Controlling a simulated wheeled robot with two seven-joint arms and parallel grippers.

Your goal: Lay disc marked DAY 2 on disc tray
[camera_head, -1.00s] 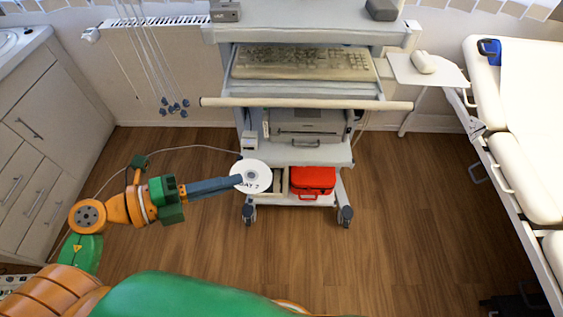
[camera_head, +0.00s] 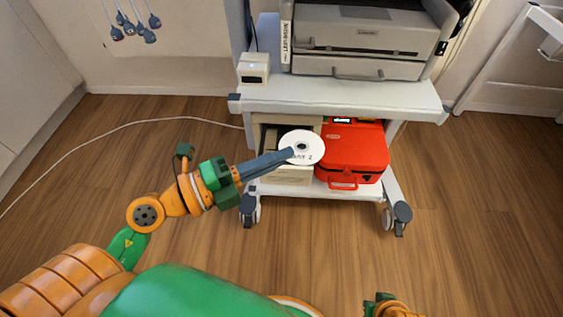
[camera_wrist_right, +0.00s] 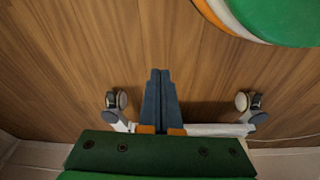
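The white disc marked DAY 2 (camera_head: 312,141) is in the head view, in front of the cart's lower shelf. My left gripper (camera_head: 287,155) is shut on its left edge and holds it face up, tilted toward the camera. A beige box (camera_head: 293,176) stands on that shelf just behind and below the disc. The disc hides part of it, and I cannot clearly make out a disc tray. My right gripper (camera_wrist_right: 160,73) shows in the right wrist view with its fingers together and empty, pointing toward the wooden floor.
A red case (camera_head: 354,152) sits right of the beige box. The cart's upper shelf (camera_head: 340,98) overhangs them and carries a printer (camera_head: 365,38) and a small white device (camera_head: 253,68). Cart casters (camera_head: 397,215) stand at both sides. A cable (camera_head: 110,130) lies on the floor at left.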

